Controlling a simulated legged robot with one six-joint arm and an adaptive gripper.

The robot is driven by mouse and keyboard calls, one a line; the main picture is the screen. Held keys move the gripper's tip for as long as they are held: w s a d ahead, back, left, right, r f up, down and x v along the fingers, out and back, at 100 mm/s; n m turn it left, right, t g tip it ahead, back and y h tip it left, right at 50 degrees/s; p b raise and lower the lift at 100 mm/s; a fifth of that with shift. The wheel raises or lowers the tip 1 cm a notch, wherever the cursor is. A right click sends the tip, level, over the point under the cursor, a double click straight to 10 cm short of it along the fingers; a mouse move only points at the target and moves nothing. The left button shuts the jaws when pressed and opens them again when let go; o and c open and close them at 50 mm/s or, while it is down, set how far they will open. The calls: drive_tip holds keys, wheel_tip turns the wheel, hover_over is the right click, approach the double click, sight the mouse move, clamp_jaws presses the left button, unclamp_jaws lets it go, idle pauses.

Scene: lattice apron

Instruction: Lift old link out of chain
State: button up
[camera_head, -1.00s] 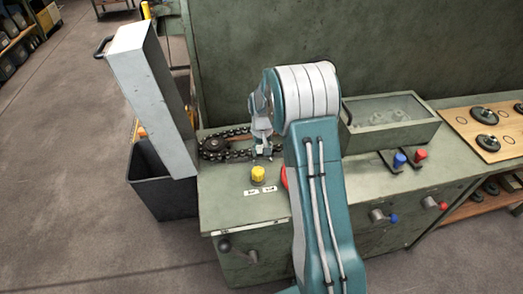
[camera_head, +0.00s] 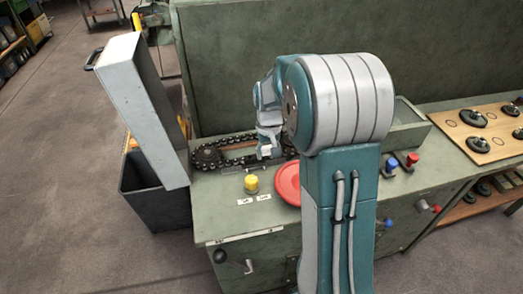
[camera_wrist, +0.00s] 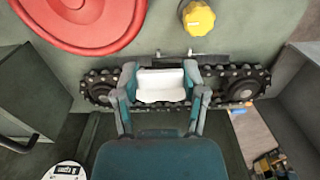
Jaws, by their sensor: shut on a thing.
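A dark chain loop (camera_head: 240,142) runs around toothed wheels on the green bench; in the wrist view it stretches left and right of my gripper (camera_wrist: 160,92). One wheel shows at the left in the head view (camera_head: 207,158). My gripper (camera_head: 269,153) points down at the chain's near run, its teal fingers shut on the old link. A pale block (camera_wrist: 160,85) shows between the fingers in the wrist view.
A yellow knob (camera_head: 251,184) and a red disc (camera_head: 287,184) are close in front of the chain. A tall grey panel (camera_head: 146,110) and a dark bin (camera_head: 155,197) stand left.

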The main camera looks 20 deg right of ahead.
drive_tip(key=s+r, duration=0.2)
drive_tip(key=s, duration=0.4)
drive_tip(key=shift+d+r, duration=0.3)
drive_tip(key=shift+r, duration=0.05)
drive_tip(key=shift+f, duration=0.1)
